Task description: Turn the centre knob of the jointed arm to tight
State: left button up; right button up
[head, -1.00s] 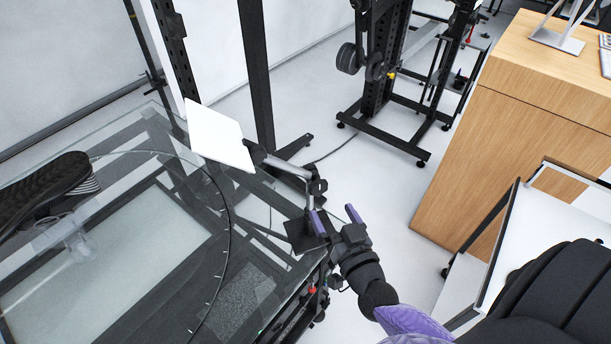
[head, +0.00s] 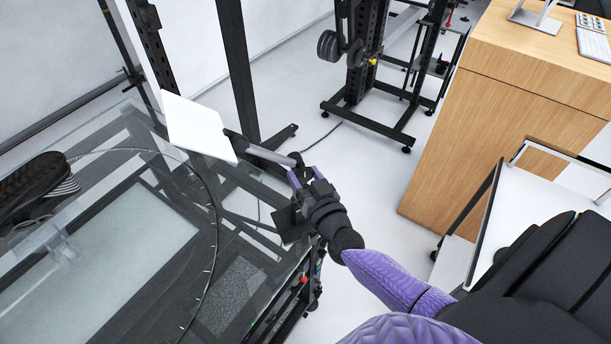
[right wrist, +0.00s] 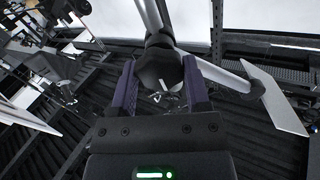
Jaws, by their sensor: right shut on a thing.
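The jointed arm (head: 272,155) rises from a dark base plate (head: 287,228) at the corner of the glass turntable and carries a white panel (head: 198,127) at its far end. Its centre knob (right wrist: 160,72) is a dark piece at the joint, seen between my fingers in the right wrist view, with two silver rods meeting there. My right gripper (head: 305,175) has purple fingers, one on each side of the knob, and is shut on it. In the head view my gripper mostly hides the knob. Whether the knob is tight cannot be told. My left gripper is not in view.
The glass-topped turntable (head: 110,235) fills the left, with a black shoe (head: 35,185) on it. A wooden desk (head: 480,130) and a white cart (head: 530,215) stand at right. A black rack (head: 365,100) stands behind.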

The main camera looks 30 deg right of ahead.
jog(key=c, duration=0.3)
jog(key=shift+c, duration=0.2)
jog(key=m, duration=0.7)
jog(key=shift+f+m+b, duration=0.1)
jog(key=shift+m+b, duration=0.2)
jog(key=shift+b, duration=0.1)
jog(key=m+b, duration=0.1)
jog(key=m, duration=0.4)
jog(key=m+b, duration=0.1)
jog(key=m, duration=0.4)
jog(key=shift+m, duration=0.3)
